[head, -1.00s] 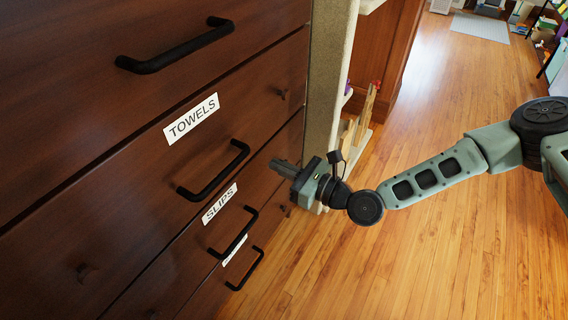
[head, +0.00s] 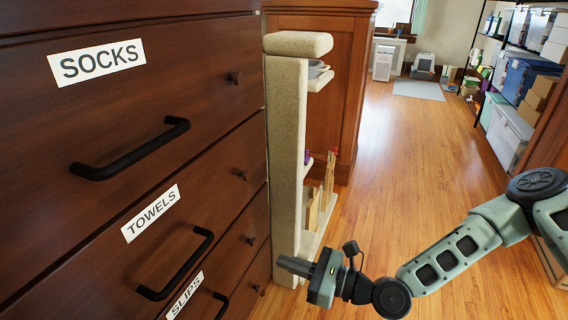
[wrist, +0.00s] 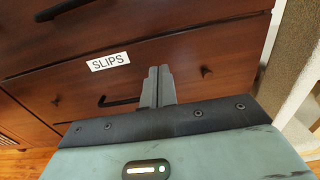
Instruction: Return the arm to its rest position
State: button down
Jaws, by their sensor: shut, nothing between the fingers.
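My gripper (head: 295,266) is shut and empty, in front of the lower right part of the dark wooden dresser (head: 215,120) in the head view. In the wrist view my gripper (wrist: 158,72) has its two fingers together, pointing at the drawer front labelled SLIPS (wrist: 110,62). The fingers cover part of a black handle (wrist: 118,102) there. My arm reaches in from the right side of the head view, bent at the elbow. The drawers that show look closed.
A beige carpeted cat tree (head: 287,150) stands right beside the dresser, close behind my gripper. Open wooden floor (head: 400,170) lies to the right. Shelves with bins and boxes (head: 515,120) line the far right. A grey mat (head: 418,90) lies at the back.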

jog(key=s+d+n+g+h, duration=0.65)
jog(key=n+h, duration=0.45)
jog(key=n, duration=0.8)
jog(key=s+d+r+n+h, duration=0.35)
jog(key=s+r+n, duration=0.25)
jog(key=r, duration=0.3)
jog(key=s+d+r+n+h, duration=0.2)
jog(key=s+d+r+n, duration=0.25)
jog(key=s+r, duration=0.35)
notch_tip(320, 180, up, 23)
jog(key=w+a+p, duration=0.1)
jog(key=p, duration=2.2)
jog(key=shift+w, duration=0.3)
jog(key=shift+n+y, duration=0.25)
